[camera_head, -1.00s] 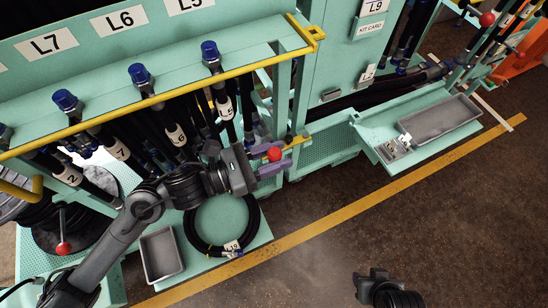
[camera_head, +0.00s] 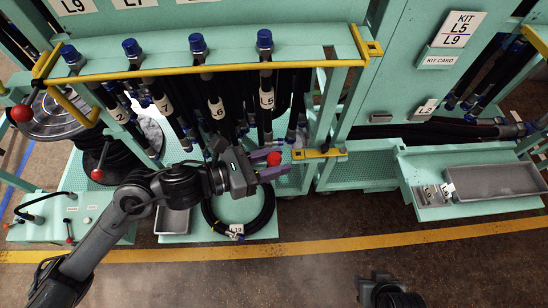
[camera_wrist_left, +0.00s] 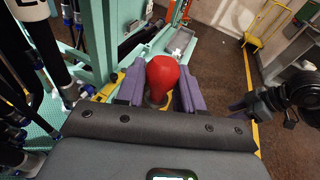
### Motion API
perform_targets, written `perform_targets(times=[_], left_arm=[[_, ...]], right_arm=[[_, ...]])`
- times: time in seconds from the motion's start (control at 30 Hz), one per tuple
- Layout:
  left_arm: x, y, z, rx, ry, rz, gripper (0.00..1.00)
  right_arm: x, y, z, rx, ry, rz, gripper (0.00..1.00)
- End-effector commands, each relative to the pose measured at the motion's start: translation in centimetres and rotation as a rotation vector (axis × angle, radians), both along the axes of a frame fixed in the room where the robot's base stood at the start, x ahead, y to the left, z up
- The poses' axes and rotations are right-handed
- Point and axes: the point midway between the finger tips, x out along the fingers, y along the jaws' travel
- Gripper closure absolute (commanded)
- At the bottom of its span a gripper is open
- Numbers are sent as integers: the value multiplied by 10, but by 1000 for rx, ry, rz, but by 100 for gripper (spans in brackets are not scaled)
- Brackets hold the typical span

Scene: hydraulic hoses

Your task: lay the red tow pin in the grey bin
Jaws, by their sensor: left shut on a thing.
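The red tow pin (camera_head: 274,158) shows as a round red head between the purple fingers of my left gripper (camera_head: 272,167). In the left wrist view, the pin's red head (camera_wrist_left: 164,78) stands between both fingers, with a short grey part below it; its lower end is hidden. My left gripper is shut on it, in front of the hose rack. A small grey bin (camera_head: 172,222) sits low on the left, partly behind my left arm. A larger grey tray (camera_head: 490,182) lies on the green shelf at the right. My right gripper (camera_head: 380,286) is at the bottom edge, its fingers unclear.
The hose rack (camera_head: 210,52) with its yellow rail and several labelled hoses stands behind my left gripper. A yellow bracket (camera_head: 318,153) is close to its right. A coiled black hose (camera_head: 262,212) lies below. The floor (camera_head: 300,275) in front is open.

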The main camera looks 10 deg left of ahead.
Motion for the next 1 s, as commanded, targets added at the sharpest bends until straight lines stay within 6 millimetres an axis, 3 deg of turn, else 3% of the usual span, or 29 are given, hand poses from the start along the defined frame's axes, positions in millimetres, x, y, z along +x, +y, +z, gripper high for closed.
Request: perform_targets(times=[0.33,0.53,0.67,0.8,1.0], left_arm=[[-2,11,-89,138,193,82,95],[-7,41,-161,208,324,202,95],[-14,77,-215,247,437,326,95],[-23,127,-264,271,563,472,95],[-38,211,-312,269,757,672,95]], right_arm=[[2,1,0,5,-4,-2,57],[2,0,-4,-2,-4,2,57],[2,-1,-8,-4,-5,4,57],[2,-1,-13,-6,-5,5,57],[2,-1,-22,-5,-5,5,57]])
